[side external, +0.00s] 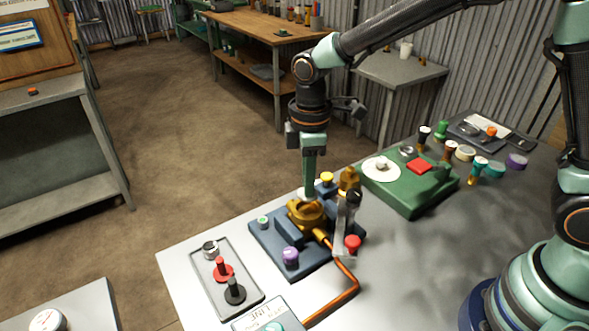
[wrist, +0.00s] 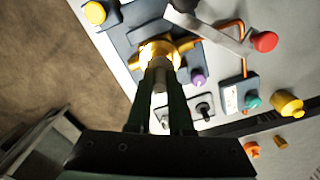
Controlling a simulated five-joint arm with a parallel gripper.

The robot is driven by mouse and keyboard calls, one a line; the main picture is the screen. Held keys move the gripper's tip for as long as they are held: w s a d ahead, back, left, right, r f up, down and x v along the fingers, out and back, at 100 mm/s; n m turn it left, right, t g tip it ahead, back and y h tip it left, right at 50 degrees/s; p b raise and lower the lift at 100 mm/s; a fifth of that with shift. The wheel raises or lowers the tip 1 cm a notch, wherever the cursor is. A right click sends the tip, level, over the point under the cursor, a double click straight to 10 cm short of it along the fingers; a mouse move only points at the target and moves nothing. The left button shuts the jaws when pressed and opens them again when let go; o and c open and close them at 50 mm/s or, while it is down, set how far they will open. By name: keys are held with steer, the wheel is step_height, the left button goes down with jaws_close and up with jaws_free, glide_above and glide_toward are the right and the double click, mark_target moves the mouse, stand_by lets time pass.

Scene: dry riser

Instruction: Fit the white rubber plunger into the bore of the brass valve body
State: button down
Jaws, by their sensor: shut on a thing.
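The brass valve body (side external: 306,213) sits in a dark blue fixture on the grey table. It also shows in the wrist view (wrist: 174,50), just beyond my fingertips. My gripper (side external: 308,190) points down directly over the valve body. It is shut on the white rubber plunger (side external: 304,195), of which only a small pale part shows at the fingertips. In the wrist view the plunger (wrist: 160,77) is a greyish piece between my fingers (wrist: 160,72). Its lower end is at the top of the valve body; I cannot tell whether it is inside the bore, which is hidden.
A grey lever with a red knob (side external: 353,243) stands close right of the valve body. A purple knob (side external: 290,257) and a copper pipe (side external: 345,287) are in front. A tray (side external: 208,283) with red and black parts lies left. A green stand (side external: 405,197) is behind right.

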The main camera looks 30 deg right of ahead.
steer(key=shift+f, duration=2.15)
steer(key=shift+f, duration=0.15)
steer(key=c, duration=0.8)
jaws_free()
step_height(320, 180, up, 12)
steer(key=shift+r, duration=0.1)
steer(key=s+d+r+m+t, duration=0.1)
steer(key=s+d+m+t, duration=0.1)
steer(key=s+d+m, duration=0.1)
steer(key=s+d+r+m+t, duration=0.1)
steer(key=s+d+r+m, duration=0.1)
steer(key=s+d+m, duration=0.2)
steer(key=s+d+r+m+t, duration=0.2)
steer(key=d+m, duration=0.3)
steer(key=d, duration=0.3)
steer(key=shift+s+m+t, duration=0.3)
steer(key=shift+s, duration=0.45)
